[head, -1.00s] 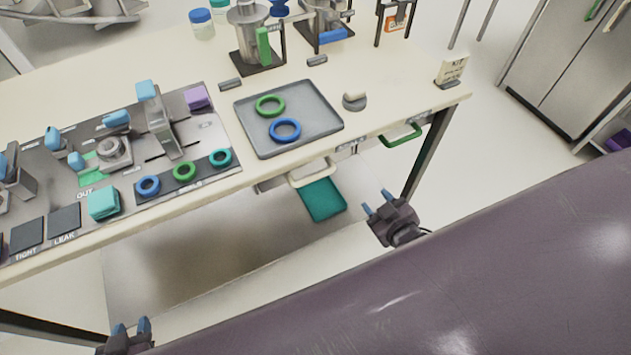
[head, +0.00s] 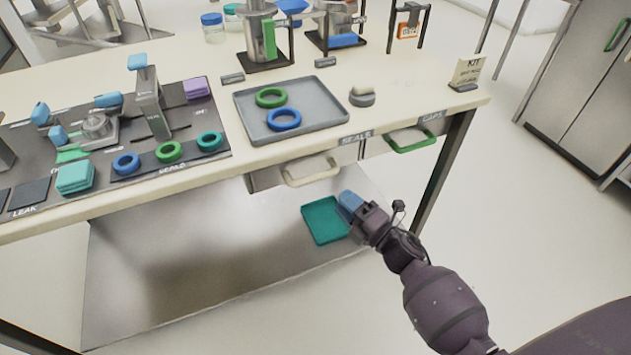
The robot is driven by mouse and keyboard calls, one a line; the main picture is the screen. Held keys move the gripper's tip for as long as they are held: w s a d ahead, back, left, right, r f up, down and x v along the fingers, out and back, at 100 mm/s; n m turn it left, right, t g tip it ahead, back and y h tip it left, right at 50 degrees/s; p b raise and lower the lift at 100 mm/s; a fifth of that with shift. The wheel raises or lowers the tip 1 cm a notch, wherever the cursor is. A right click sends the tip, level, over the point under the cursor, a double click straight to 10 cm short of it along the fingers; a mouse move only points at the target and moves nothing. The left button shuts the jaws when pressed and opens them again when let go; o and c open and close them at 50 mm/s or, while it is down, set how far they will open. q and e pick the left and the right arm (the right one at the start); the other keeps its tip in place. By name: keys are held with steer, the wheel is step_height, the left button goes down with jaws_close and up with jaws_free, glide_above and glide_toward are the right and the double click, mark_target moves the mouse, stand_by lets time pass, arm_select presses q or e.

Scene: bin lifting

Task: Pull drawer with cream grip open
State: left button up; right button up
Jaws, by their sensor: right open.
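The drawer with the cream grip (head: 312,171) is under the front edge of the table, below the grey tray. Its front (head: 267,180) looks flush under the tabletop, and a label reading "SEALS" is above it. My right gripper (head: 345,205) is open and empty, below and a little right of the cream grip, apart from it. Its blue fingertips point up and left. My left gripper is out of the picture.
A drawer with a green grip (head: 411,141) is just to the right. A grey tray (head: 335,124) with a green and a blue ring is on the tabletop above. A teal tray (head: 318,228) lies lower, behind my right gripper. A table leg (head: 441,175) stands to the right.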

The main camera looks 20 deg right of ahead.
mark_target(315, 175)
steer(key=x, duration=1)
steer(key=shift+b, duration=0.35)
steer(key=shift+c, duration=0.2)
jaws_close()
